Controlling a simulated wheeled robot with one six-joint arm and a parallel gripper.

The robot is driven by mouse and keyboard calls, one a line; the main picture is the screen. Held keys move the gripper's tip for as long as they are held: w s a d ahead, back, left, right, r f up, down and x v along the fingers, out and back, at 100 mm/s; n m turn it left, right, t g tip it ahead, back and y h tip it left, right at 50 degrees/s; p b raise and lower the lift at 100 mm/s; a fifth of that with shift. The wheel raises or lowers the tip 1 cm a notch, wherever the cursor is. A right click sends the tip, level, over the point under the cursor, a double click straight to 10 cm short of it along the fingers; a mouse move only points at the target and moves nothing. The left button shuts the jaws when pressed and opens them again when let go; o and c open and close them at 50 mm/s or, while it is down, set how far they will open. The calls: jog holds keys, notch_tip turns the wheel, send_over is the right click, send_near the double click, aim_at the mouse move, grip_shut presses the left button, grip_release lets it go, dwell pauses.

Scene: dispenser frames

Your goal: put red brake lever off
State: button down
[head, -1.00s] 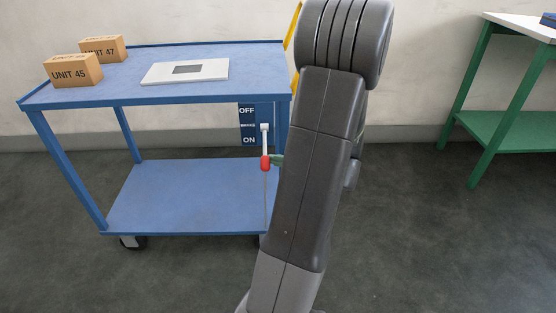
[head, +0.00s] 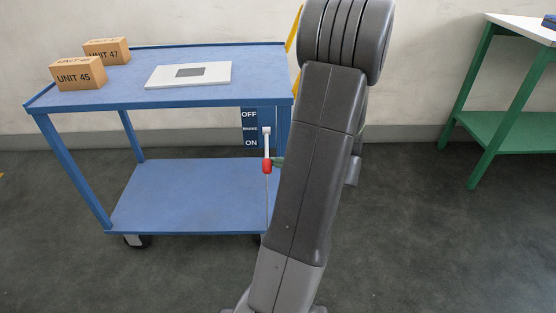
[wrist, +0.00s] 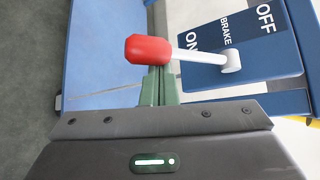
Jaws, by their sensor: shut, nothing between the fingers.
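The brake lever has a red knob (head: 267,166) on a white arm and hangs down toward ON on the blue cart. Its plate (head: 250,128) reads OFF at the top, BRAKE in the middle and ON at the bottom. In the wrist view the red knob (wrist: 148,50) lies just beyond the green fingertips of my gripper (wrist: 158,80). The fingers are together with nothing between them. The knob overlaps the fingertips in the picture; I cannot tell whether they touch.
The blue cart (head: 130,97) carries boxes marked UNIT 45 (head: 78,76) and UNIT 47 (head: 106,52) and a grey plate (head: 188,75). It stands on casters. A green-framed table (head: 500,130) is at the right. The floor between them is open.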

notch_tip(320, 180, up, 9)
jog(key=s+m+g+h+p, duration=0.1)
jog(key=m+g+p, duration=0.4)
jog(key=p, duration=1.7)
jog(key=g, duration=0.2)
jog(key=shift+g+p, duration=0.3)
jog(key=shift+p, duration=0.05)
jog(key=shift+r, duration=0.1)
notch_tip(320, 180, down, 5)
jog(key=d+b, duration=0.2)
jog(key=b, duration=0.1)
jog(key=w+a+r+p+v, duration=0.1)
jog(key=v, duration=0.9)
jog(key=shift+s+d+r, duration=0.2)
jog(key=shift+r, duration=0.15)
